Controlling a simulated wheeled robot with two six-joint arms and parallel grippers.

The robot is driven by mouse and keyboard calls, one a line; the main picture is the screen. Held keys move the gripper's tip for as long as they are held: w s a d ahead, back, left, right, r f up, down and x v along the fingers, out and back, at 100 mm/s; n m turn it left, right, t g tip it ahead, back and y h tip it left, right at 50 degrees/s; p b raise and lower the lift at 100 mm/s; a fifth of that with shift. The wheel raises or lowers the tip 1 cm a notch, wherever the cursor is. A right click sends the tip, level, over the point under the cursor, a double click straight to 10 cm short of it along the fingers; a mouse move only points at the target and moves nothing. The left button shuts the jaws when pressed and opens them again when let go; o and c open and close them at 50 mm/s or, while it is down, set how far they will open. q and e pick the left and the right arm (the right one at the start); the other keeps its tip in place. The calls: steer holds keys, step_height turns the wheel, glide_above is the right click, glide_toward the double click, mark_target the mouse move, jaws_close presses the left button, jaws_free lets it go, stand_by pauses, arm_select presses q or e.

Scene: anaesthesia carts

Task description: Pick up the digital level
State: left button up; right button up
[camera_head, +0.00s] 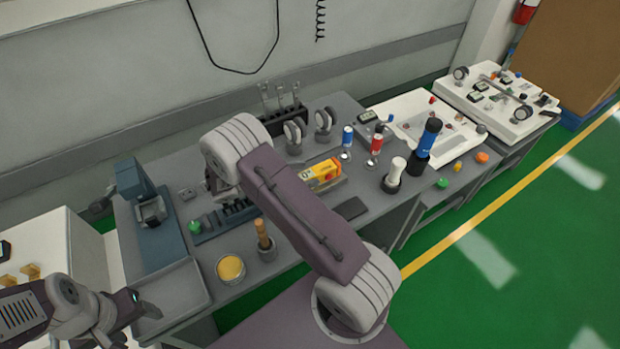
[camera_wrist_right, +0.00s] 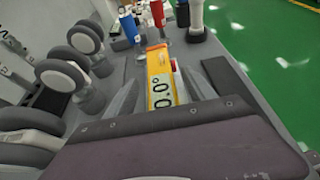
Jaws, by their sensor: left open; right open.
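The digital level is a yellow-orange bar with a white 0.0° display. In the head view the digital level (camera_head: 322,172) lies on the grey bench, right of my right arm's upper link. In the right wrist view the digital level (camera_wrist_right: 159,68) points away from the camera, its display end nearest. My right gripper (camera_wrist_right: 160,90) is open, with one grey finger on each side of the level; I cannot tell whether they touch it. My arm hides this gripper in the head view. My left gripper (camera_head: 132,312) is open and empty at the lower left, by a grey tray.
Wheeled casters (camera_head: 324,120) stand behind the level. Red and blue bottles (camera_head: 376,143) and a white-topped cylinder (camera_head: 394,170) stand to its right. A dark flat block (camera_head: 349,208) lies in front. A yellow-topped tin (camera_head: 231,268) sits near the bench's front.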

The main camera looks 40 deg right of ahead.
mark_target(307, 175)
steer(key=shift+d+f, duration=0.2)
steer(key=shift+d, duration=0.3)
steer(key=shift+a, duration=0.1)
steer(key=shift+c, duration=1.2)
jaws_close()
steer(key=shift+r, duration=0.1)
steer(key=r, duration=0.4)
steer(key=shift+s+r+p, duration=0.2)
steer(key=shift+r+p, duration=0.05)
steer(key=shift+p, duration=0.05)
steer(key=s+d+r, duration=0.5)
steer(key=s+r, duration=0.1)
steer(key=s, duration=0.4)
steer(key=shift+d+r+p, duration=0.3)
steer(key=shift+d+p, duration=0.05)
steer(key=shift+p, duration=0.1)
